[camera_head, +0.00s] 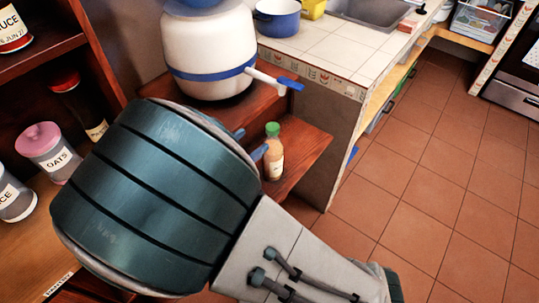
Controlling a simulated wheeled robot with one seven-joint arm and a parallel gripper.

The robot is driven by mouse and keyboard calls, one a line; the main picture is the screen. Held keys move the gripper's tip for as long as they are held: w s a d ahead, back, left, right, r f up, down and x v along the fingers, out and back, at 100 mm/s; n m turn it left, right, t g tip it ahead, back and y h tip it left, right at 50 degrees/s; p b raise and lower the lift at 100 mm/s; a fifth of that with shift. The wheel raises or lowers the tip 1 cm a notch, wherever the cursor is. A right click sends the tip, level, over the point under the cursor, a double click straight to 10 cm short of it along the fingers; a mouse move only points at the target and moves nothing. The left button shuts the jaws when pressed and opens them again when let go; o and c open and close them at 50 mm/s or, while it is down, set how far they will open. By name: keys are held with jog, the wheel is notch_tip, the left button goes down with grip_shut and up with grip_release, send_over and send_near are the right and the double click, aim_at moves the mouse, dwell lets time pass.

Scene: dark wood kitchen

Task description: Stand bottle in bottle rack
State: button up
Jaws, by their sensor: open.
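A small bottle (273,157) with a green cap and a tan body stands upright on a reddish wooden shelf (305,150), below the white water dispenser. My gripper (250,143) is mostly hidden behind my own large teal arm link. Only its bluish fingertips show, just left of the bottle. The fingers are open and apart from each other, with nothing visible between them. I cannot tell whether the nearer fingertip touches the bottle. I cannot make out a bottle rack in this view.
A white water dispenser (210,55) with a blue-handled tap (275,80) overhangs the shelf. A tiled counter (325,45) with a blue pot (277,17) stands behind. Jars, including an oats jar (48,148), fill shelves at left. The tiled floor (430,190) at right is clear.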

aim_at(268, 132)
jog(key=x, duration=0.4)
jog(key=shift+w+f, duration=0.1)
jog(key=shift+w, duration=0.05)
jog(key=x, duration=0.3)
jog(key=b+x, duration=0.1)
jog(key=x, duration=0.1)
jog(key=shift+d+f, duration=0.2)
jog(key=shift+f, duration=0.15)
grip_shut()
